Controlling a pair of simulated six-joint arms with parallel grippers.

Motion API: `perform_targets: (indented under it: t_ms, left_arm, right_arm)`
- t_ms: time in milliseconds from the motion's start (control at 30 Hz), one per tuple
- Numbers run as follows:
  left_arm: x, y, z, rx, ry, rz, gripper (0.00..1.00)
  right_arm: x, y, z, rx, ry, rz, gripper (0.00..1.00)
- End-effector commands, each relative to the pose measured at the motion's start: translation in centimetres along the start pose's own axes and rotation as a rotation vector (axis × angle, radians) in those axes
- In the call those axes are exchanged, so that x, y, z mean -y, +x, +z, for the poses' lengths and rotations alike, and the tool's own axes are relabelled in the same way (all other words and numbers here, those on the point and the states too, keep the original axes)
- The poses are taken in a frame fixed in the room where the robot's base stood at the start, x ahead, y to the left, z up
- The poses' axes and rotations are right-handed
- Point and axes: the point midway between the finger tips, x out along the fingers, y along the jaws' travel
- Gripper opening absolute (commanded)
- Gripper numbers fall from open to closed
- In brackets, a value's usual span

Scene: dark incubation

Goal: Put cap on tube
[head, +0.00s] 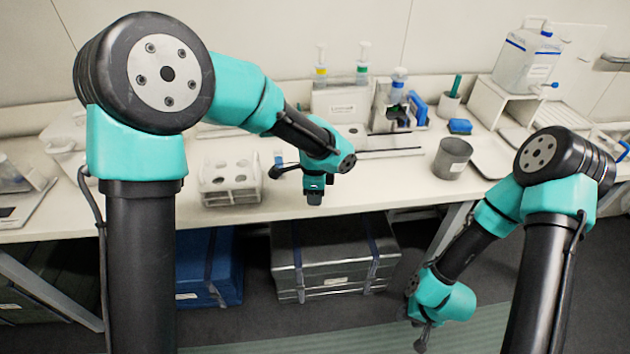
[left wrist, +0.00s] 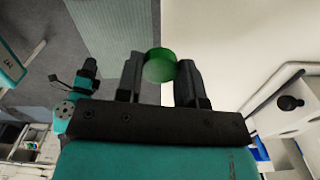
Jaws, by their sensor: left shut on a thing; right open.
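A green round cap (left wrist: 160,66) is in the left wrist view, between the two dark fingers of my left gripper (left wrist: 160,82), which is shut on it. In the head view my left gripper (head: 314,196) hangs near the bench's front edge, right of a white tube rack (head: 231,184); the cap cannot be made out there. A small bluish upright item (head: 279,158), possibly a tube, stands beside the rack, partly behind the arm. My right gripper (head: 422,340) is low, in front of the bench; it is open and looks empty.
A grey cup (head: 453,158) is on the right of the bench. A large clear jug (head: 526,60) sits on a white stand. Cases are under the bench.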

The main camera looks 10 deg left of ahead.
Motion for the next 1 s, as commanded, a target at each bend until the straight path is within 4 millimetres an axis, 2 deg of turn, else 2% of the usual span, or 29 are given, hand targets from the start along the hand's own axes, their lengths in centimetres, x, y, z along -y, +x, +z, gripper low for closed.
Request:
perform_targets:
  t_ms: [33,200,400,567,1000]
  left_arm:
    - [-1.4,-0.2,-0.1,0.001,0.005,0.000,0.13]
    - [-5.2,-0.6,-0.4,0.000,0.003,0.000,0.13]
    - [-7.7,-0.7,-0.6,0.001,0.002,0.000,0.13]
    - [-8.3,-0.8,-0.6,0.000,0.000,0.000,0.13]
    - [-8.3,-0.8,-0.6,0.000,0.000,0.000,0.13]
  right_arm:
    - [0.0,0.0,0.0,0.000,0.000,0.000,0.43]
    - [0.0,0.0,0.0,0.000,0.000,0.000,0.43]
    - [0.0,0.0,0.0,0.000,0.000,0.000,0.43]
    - [0.0,0.0,0.0,0.000,0.000,0.000,0.43]
    - [0.0,0.0,0.0,0.000,0.000,0.000,0.43]
